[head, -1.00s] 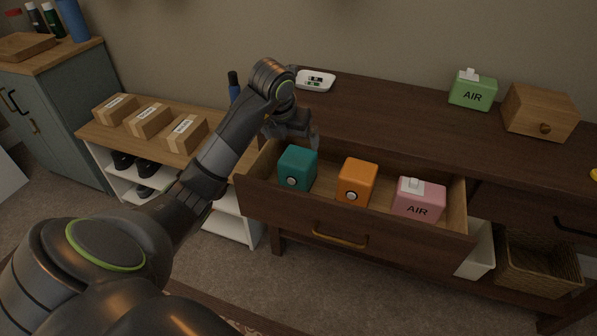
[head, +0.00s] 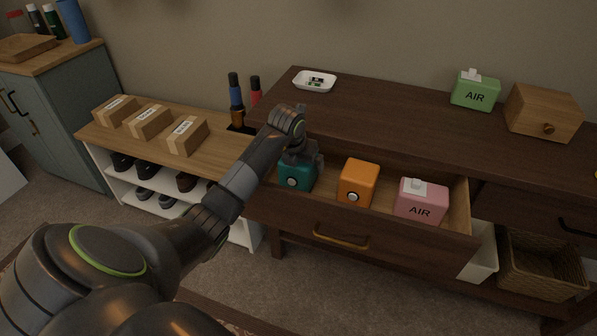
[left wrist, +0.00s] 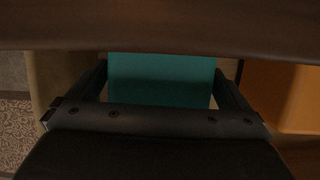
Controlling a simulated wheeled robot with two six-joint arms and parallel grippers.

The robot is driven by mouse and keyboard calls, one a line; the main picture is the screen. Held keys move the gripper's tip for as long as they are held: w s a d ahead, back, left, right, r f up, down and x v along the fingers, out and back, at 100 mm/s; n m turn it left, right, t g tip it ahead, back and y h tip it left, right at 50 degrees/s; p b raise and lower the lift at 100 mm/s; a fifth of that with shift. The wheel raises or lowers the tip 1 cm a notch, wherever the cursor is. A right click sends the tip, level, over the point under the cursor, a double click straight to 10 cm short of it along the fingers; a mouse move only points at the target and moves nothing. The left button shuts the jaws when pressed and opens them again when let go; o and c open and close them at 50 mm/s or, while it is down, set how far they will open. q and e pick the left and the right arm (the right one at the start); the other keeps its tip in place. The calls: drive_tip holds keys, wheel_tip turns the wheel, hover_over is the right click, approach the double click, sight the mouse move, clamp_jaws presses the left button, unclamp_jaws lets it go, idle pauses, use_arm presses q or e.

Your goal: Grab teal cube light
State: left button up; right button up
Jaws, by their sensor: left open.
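The teal cube light (head: 296,176) has a round white button on its front and stands in the left part of the open drawer. It also fills the middle of the left wrist view (left wrist: 162,78). My left gripper (head: 303,160) is over the cube from above, open, with one finger on each side of it in the left wrist view (left wrist: 165,85). Whether the fingers touch the cube I cannot tell. The gripper hides the cube's top in the head view. My right gripper is not in view.
An orange cube light (head: 358,183) and a pink AIR box (head: 420,202) stand to the right in the drawer (head: 345,246). The dresser top (head: 390,110) overhangs behind, holding a white tray (head: 314,82), a green AIR box (head: 475,92) and a wooden box (head: 542,112).

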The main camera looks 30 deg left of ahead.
use_arm(q)
drive_tip(key=shift+w+f, duration=0.1)
drive_tip(key=shift+f, duration=0.2)
drive_tip(key=shift+c, duration=0.3)
drive_tip(key=c, duration=0.7)
drive_tip(key=shift+c, duration=1)
drive_tip(key=shift+r, duration=0.1)
